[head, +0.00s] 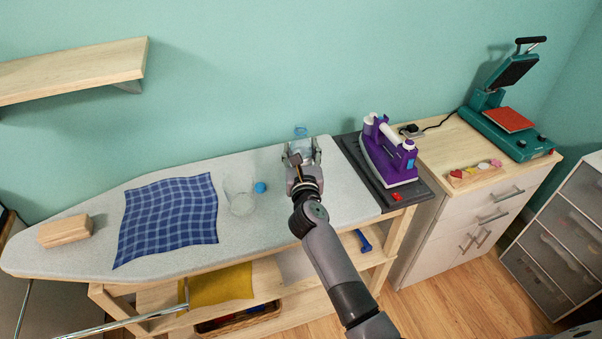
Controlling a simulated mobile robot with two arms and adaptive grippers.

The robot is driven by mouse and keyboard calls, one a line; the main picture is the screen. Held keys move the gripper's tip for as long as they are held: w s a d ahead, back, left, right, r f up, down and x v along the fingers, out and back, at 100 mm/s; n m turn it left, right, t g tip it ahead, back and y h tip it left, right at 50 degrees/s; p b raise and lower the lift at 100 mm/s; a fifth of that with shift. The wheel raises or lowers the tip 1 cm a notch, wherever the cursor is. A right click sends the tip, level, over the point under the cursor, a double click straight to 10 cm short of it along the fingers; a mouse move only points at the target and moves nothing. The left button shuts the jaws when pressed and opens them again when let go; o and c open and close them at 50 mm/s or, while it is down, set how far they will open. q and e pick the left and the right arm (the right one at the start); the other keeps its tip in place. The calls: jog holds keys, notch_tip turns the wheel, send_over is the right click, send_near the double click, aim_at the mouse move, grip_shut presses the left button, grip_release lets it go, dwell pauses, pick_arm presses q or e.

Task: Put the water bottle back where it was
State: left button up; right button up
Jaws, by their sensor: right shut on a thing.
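The water bottle (301,132) is clear and bluish. It is at the far edge of the ironing board (265,212), near the wall. My right gripper (302,151) is shut on it from the near side, and the fingers and wrist hide most of it. I cannot tell whether the bottle touches the board. A clear, empty-looking container (237,195) is on the board to the left, with a small round blue cap (261,187) beside it. My left gripper is not in view.
A blue checked cloth (168,217) and a wooden block (64,230) lie on the left of the board. A purple iron (388,150) stands on a dark pad (404,193) to the right. A wooden shelf (75,70) juts from the wall at upper left.

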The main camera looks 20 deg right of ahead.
notch_tip(320, 180, down, 2)
jog(key=shift+f+b, duration=0.15)
jog(key=shift+b, duration=0.2)
jog(key=shift+f+b, duration=0.9)
jog(key=shift+f, duration=0.95)
jog(key=shift+f, duration=0.2)
jog(key=o, duration=1.5)
jog(key=shift+c, duration=0.2)
